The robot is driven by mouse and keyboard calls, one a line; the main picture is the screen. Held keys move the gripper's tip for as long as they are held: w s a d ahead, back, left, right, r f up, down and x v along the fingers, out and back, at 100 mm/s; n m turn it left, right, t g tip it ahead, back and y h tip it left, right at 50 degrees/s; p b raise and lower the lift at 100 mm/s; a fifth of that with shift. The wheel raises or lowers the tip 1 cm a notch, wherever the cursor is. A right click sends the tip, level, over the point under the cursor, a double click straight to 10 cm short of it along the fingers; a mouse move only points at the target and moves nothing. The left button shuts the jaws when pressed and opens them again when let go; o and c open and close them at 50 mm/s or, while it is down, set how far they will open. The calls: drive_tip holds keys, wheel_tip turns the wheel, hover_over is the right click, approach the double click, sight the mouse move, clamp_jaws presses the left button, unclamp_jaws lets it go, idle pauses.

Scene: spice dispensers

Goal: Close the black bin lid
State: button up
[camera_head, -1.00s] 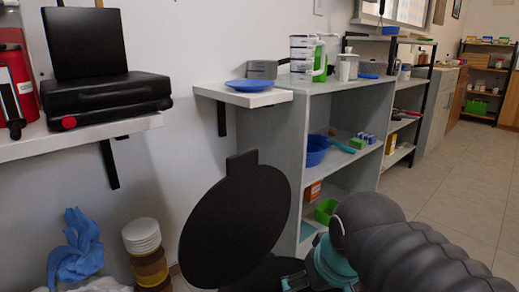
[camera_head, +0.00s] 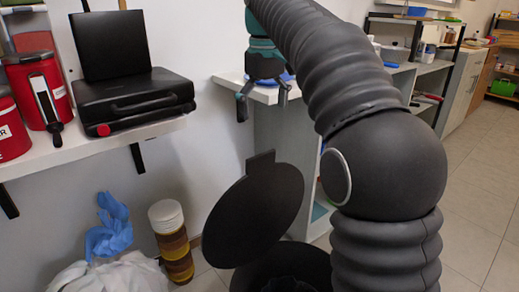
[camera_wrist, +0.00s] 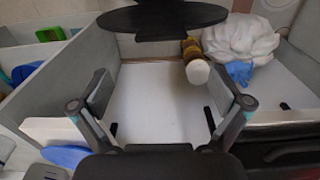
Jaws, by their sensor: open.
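The black bin lid (camera_head: 256,215) is a round black disc with a small tab on its upper edge. It stands open, steeply tilted, above the black bin (camera_head: 283,262), whose dark open mouth shows at the bottom of the head view. My gripper (camera_head: 262,104) is open and empty, pointing down in front of the small white wall shelf, above and apart from the lid. In the wrist view the fingers of my gripper (camera_wrist: 161,92) are spread wide with nothing between them. The lid (camera_wrist: 165,18) is a dark disc at the top there, beyond the fingertips.
A wall shelf at left holds a black case (camera_head: 133,100) and red canisters (camera_head: 43,85). White bags (camera_head: 115,275), a blue glove (camera_head: 110,225) and a brown stacked container (camera_head: 173,245) are left of the bin. A grey shelf unit (camera_head: 278,140) stands behind; floor at right is clear.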

sight(262, 155)
drive_tip(key=f+b, duration=0.1)
drive_tip(key=f, duration=0.3)
drive_tip(key=f+b, duration=0.2)
drive_tip(key=f, duration=0.3)
drive_tip(key=f+b, duration=0.1)
drive_tip(key=f, duration=0.3)
drive_tip(key=shift+w+a+f, duration=0.2)
drive_tip(key=shift+w+a, duration=0.1)
drive_tip(key=shift+w, duration=0.05)
drive_tip(key=c, duration=1.3)
drive_tip(key=shift+s+b, duration=0.15)
drive_tip(key=shift+b, duration=0.2)
